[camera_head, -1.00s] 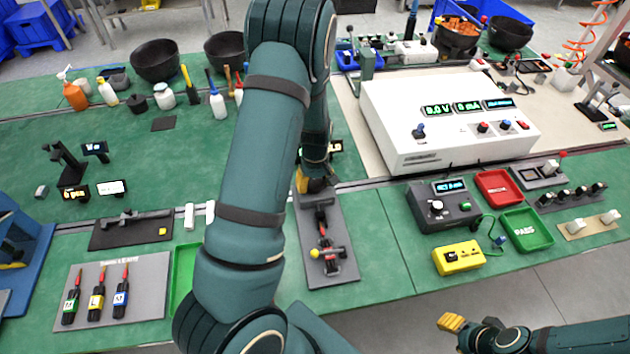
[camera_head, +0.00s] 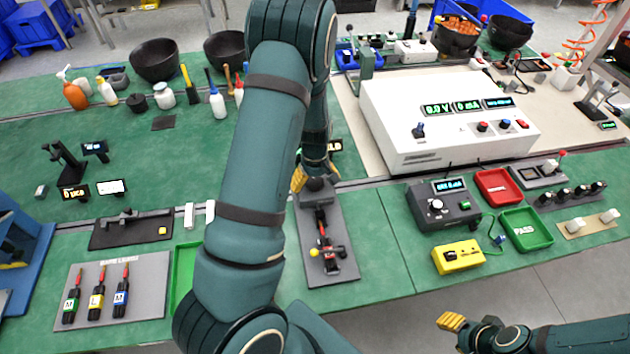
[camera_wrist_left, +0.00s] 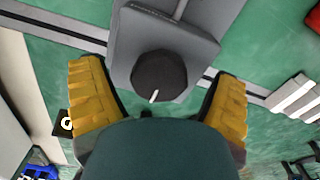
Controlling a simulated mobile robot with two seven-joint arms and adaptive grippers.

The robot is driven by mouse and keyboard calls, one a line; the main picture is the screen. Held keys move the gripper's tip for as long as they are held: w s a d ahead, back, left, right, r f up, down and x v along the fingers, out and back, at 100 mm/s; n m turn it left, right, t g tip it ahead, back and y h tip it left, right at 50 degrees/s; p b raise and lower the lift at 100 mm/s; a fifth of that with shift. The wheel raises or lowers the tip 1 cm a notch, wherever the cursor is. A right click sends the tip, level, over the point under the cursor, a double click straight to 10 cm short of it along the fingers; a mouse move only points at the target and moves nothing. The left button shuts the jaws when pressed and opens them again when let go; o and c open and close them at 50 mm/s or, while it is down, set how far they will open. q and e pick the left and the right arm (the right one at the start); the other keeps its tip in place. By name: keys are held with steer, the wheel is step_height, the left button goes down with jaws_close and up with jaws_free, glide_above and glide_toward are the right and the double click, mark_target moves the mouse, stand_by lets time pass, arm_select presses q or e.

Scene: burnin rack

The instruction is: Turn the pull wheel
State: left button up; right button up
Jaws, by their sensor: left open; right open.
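The pull wheel is a dark round knob with a white mark (camera_wrist_left: 158,75) in the left wrist view. It sits at one end of a grey plate (camera_wrist_left: 190,45). In the head view the wheel (camera_head: 317,184) shows at the far end of the grey fixture (camera_head: 342,268), partly hidden by my gripper. My left gripper (camera_head: 311,178) is open, its yellow fingers spread on either side of the wheel. In the left wrist view both fingers stand apart from it. My right gripper (camera_head: 452,322) is low at the front, away from the fixture, its finger gap hard to see.
The fixture also holds a red and black part (camera_head: 328,258) with a yellow ball. A black meter box (camera_head: 443,206), a yellow box (camera_head: 459,257) and a green PASS tray (camera_head: 526,230) stand to the right. A grey board (camera_head: 140,280) with several tools lies left.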

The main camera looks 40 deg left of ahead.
mark_target(315, 182)
arm_select(q)
step_height(315, 182, up, 12)
stand_by(0.5)
stand_by(0.5)
